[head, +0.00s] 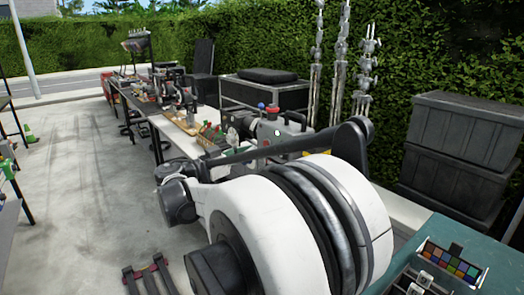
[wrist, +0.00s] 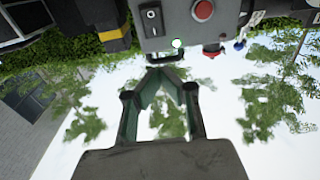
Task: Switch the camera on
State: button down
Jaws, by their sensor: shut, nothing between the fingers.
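The camera is a grey boxy body (wrist: 178,25) at the top of the wrist view, which looks upside down. A black rocker switch (wrist: 151,17) and a round red button (wrist: 203,9) sit on its face. I cannot read the switch's position. My gripper (wrist: 166,72) is shut and empty, its fingertips together just below the camera body in the picture; I cannot tell whether they touch it. In the head view the camera (head: 268,130) stands on the long table behind my arm, partly hidden. My fingers are hidden there.
A red knob (wrist: 212,48) and a blue knob (wrist: 239,44) stick out by the camera. Long tables with gear run along the hedge. Dark crates (head: 462,130) stand at right. A teal surface (head: 490,265) holds a colour chart (head: 452,262). Open pavement lies left.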

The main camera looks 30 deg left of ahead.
jog(key=v, duration=0.3)
jog(key=shift+s+r, duration=0.15)
jog(key=shift+r, duration=0.2)
jog(key=shift+d, duration=0.1)
